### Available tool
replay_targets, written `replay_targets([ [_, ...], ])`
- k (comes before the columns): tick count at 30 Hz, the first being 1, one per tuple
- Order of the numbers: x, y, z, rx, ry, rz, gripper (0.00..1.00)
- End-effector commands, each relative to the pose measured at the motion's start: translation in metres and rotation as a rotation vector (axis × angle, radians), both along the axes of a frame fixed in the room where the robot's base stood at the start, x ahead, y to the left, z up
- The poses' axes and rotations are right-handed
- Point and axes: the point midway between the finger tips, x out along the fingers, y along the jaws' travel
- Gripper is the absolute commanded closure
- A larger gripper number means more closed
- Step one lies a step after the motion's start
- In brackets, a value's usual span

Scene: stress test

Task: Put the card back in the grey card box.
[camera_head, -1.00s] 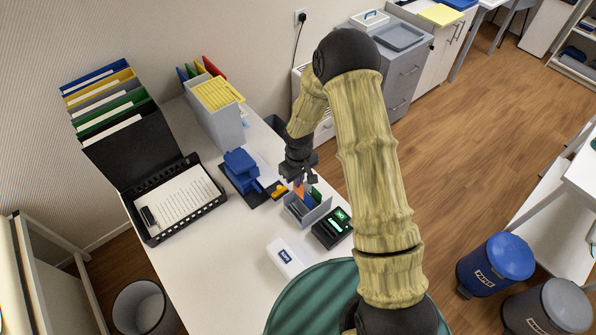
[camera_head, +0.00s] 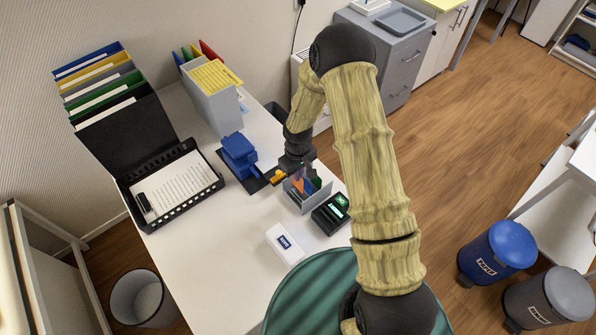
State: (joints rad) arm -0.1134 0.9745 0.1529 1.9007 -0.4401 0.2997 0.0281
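The grey card box (camera_head: 321,197) stands near the right edge of the white table. My gripper (camera_head: 290,173) is low, at the box's far left side, close to the upright pieces. Its fingers are small and dark, and I cannot tell whether they are open or shut or whether they hold a card. I cannot tell if the gripper touches the box.
A black device with a green display (camera_head: 333,212) stands right beside the box. A white box (camera_head: 285,243) lies in front. Clear table (camera_head: 215,240) lies at front left.

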Motion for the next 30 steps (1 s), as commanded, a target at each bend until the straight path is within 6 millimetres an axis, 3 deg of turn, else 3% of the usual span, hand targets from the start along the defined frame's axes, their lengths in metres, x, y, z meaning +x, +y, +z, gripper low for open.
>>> replay_targets([
  [30,0.000,-0.001,-0.020,0.001,-0.001,-0.002,1.00],
])
